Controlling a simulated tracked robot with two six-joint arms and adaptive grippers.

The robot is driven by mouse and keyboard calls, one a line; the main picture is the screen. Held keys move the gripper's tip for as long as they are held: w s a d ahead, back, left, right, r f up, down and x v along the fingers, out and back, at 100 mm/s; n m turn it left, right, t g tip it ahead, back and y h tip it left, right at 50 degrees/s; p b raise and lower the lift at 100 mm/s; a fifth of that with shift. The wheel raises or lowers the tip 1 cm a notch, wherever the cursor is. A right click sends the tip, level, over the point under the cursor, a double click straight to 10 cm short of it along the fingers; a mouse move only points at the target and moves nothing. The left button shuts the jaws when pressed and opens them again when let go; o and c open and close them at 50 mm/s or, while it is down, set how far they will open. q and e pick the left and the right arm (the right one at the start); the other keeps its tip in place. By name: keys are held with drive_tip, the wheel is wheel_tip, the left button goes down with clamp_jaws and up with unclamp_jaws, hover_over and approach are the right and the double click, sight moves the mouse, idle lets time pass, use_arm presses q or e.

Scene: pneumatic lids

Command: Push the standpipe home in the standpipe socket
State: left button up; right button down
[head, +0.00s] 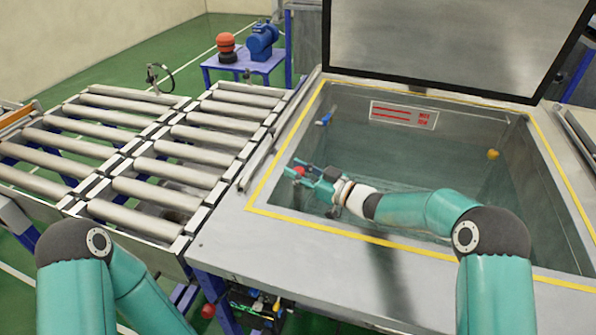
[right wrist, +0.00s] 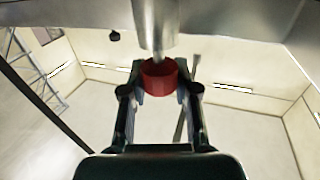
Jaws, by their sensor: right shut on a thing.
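In the head view my right gripper (head: 305,174) is inside the open tank (head: 226,226), near its left wall. A small red part (head: 299,169) shows at its fingertips. In the right wrist view my right gripper (right wrist: 160,88) is shut on a red cylindrical part (right wrist: 158,78), which appears to be the standpipe or its end. A grey metal pipe-like piece (right wrist: 155,25) meets the red part in line with it. I cannot tell how deep one sits in the other, or which piece is the socket. My left gripper is out of view.
The tank's raised lid (head: 440,45) stands at the back. A yellow ball-like thing (head: 493,154) and a blue fitting (head: 325,118) are at the tank walls. A roller conveyor (head: 150,187) lies left. A blue stand (head: 243,66) holds a blue motor-like unit behind.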

drive_tip(key=shift+f+b, duration=0.85)
idle(0.4)
drive_tip(key=shift+f, duration=0.15)
